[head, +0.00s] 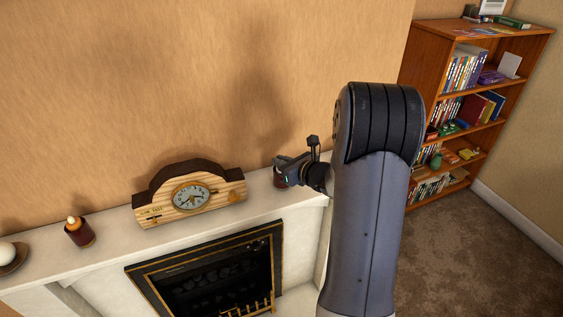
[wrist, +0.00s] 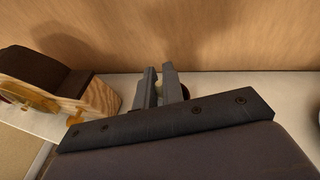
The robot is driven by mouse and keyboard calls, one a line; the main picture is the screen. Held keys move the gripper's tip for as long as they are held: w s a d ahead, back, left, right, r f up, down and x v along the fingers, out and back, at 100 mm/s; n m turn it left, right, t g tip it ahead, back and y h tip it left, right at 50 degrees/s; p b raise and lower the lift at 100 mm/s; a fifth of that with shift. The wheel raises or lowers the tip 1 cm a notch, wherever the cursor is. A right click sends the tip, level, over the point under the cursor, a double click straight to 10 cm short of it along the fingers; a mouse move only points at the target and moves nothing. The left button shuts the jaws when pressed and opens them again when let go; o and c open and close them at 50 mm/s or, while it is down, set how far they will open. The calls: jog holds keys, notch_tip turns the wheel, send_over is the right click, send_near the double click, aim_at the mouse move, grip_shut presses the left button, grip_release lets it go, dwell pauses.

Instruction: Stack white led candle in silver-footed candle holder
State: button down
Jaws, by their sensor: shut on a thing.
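My gripper (head: 284,169) is over the right end of the mantel in the head view. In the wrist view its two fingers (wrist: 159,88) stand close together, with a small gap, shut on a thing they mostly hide. A dark reddish cup (head: 280,180), possibly the candle holder, shows below the gripper in the head view; I cannot make out a silver foot. Whether candle and cup touch is hidden.
A wooden clock (head: 192,196) stands left of my gripper. Further left are an amber candle jar (head: 79,234) and a white ball (head: 6,253) on a dark dish. The wall is close behind the mantel (head: 110,243). A bookcase (head: 455,120) stands at right.

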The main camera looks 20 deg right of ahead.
jog(key=shift+f, duration=0.2)
jog(key=c, duration=1.5)
grip_release()
jog(key=shift+r, duration=0.1)
jog(key=shift+r, duration=0.15)
jog(key=shift+r+p, duration=0.25)
jog(key=shift+p, duration=0.2)
jog(key=b+v, duration=0.1)
jog(key=v, duration=1.1)
jog(key=shift+f, duration=0.15)
jog(key=x, duration=1.2)
jog(key=shift+w+f, duration=0.1)
jog(key=shift+f, duration=0.3)
jog(key=shift+r+p, duration=0.5)
